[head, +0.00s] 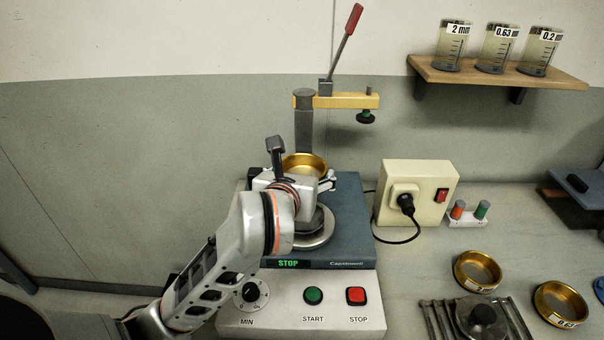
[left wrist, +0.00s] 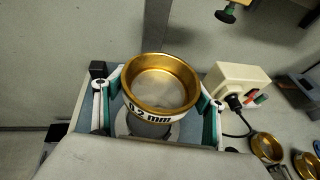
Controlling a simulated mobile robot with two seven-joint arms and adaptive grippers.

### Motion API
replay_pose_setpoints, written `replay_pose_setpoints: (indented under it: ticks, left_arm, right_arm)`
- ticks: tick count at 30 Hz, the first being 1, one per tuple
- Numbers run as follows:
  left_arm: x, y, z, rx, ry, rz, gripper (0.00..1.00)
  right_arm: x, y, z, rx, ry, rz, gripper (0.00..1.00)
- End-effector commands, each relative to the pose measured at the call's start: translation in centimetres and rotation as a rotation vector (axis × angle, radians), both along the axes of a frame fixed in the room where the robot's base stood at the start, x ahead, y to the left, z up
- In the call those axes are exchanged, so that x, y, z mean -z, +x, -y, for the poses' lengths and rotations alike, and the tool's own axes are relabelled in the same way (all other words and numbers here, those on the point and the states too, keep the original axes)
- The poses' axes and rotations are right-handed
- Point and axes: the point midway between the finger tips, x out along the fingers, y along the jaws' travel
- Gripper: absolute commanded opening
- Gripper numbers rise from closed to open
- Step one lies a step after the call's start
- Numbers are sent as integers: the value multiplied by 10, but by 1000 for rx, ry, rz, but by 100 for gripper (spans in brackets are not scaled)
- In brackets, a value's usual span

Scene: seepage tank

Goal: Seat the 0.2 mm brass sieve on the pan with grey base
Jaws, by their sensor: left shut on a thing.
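The brass sieve marked 0.2 mm (left wrist: 160,88) is held upright, mesh showing, between the two fingers of my left gripper (left wrist: 155,105). In the head view the sieve (head: 305,163) shows behind my left gripper (head: 296,181), above the sieve shaker. The pan with grey base (head: 318,232) sits on the shaker top, partly hidden by my left arm. In the left wrist view the pan (left wrist: 150,128) shows below the sieve, mostly covered by it. The sieve appears raised above the pan, with a gap between them. My right gripper is not in view.
The shaker (head: 345,215) has a clamp arm (head: 335,101) with a red lever above and behind the sieve. Two other brass sieves (head: 477,271) (head: 560,304) lie at right beside a metal rack (head: 480,318). A socket box (head: 417,193) stands right of the shaker. Labelled beakers (head: 496,48) stand on a shelf.

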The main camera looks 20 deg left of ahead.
Motion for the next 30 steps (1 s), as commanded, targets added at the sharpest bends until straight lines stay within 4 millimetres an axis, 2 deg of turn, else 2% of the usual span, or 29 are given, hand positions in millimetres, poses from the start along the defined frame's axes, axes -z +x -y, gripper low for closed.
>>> replay_pose_setpoints:
  ticks: [11, 18, 24, 30]
  left_arm:
    - [2, 0, 0, 0, -1, 0, 45]
    - [20, 0, 0, 0, 0, 0, 45]
    - [42, 0, 0, 0, -1, 0, 45]
    - [56, 0, 0, 0, -1, 0, 45]
  right_arm:
    - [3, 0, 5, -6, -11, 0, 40]
    - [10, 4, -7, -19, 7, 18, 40]
    - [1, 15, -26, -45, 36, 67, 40]
    - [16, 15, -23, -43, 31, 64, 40]
